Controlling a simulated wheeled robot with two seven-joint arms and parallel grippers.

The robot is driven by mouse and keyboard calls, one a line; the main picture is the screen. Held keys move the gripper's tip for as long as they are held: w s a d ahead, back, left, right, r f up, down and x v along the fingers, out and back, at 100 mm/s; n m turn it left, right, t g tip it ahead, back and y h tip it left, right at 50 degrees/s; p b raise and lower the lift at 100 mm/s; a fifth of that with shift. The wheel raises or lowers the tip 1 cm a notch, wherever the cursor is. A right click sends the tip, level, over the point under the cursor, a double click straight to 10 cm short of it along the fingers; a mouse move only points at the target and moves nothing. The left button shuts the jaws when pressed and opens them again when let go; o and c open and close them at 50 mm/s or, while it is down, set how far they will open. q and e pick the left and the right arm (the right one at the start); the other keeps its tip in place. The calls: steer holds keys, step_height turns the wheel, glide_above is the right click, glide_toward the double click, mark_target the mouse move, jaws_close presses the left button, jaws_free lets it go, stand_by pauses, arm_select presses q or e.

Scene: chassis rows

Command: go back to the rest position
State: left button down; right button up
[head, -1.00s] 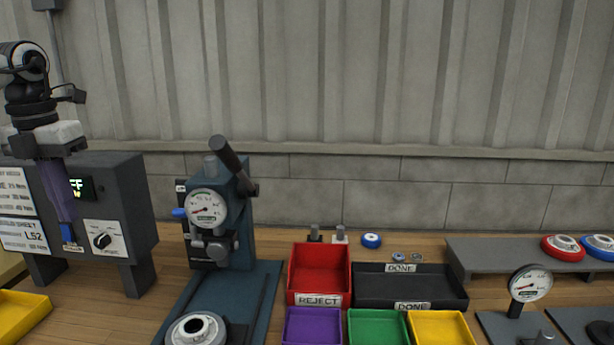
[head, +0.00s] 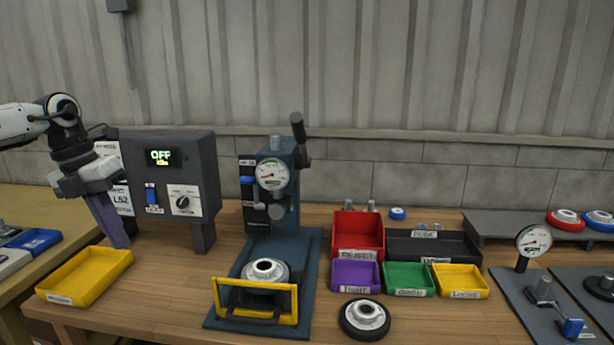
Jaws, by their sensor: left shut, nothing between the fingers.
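My left gripper (head: 118,240) is in the head view at the left, its arm coming in from the left edge. Its purple fingers point down, shut and empty, in front of the left part of the grey control box (head: 190,150) and behind the yellow tray (head: 88,277). The box display reads OFF. Whether the fingers touch anything there I cannot tell. My right gripper is not in view.
A blue press (head: 270,190) with a gauge and yellow guard (head: 255,300) stands mid-table. A black-rimmed wheel part (head: 364,319) lies right of it. Red (head: 357,233), purple (head: 355,276), green (head: 408,279) and yellow (head: 461,281) bins and a black tray (head: 433,247) stand further right.

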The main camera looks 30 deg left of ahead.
arm_select(q)
steer(key=w+d+f+n+t+h, duration=0.25)
steer(key=d+f+n+t, duration=0.25)
steer(key=d+f, duration=0.7)
steer(key=w+d+f+n+t+h, duration=0.2)
steer(key=d+f+n+t+h, duration=0.25)
steer(key=d+f, duration=0.7)
steer(key=s+d+f+n+g+y, duration=0.2)
steer(key=s+d+f+n+y, duration=0.4)
steer(key=s+d+f+n, duration=0.9)
steer(key=d+f+n, duration=0.3)
steer(key=f+n, duration=0.1)
steer(key=n, duration=0.1)
steer(key=shift+s+f+g+y, duration=0.25)
steer(key=shift+s+g+y, duration=0.05)
steer(key=shift+s+g, duration=0.1)
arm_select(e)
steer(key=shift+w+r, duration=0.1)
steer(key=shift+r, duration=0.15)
arm_select(q)
steer(key=shift+n, duration=0.25)
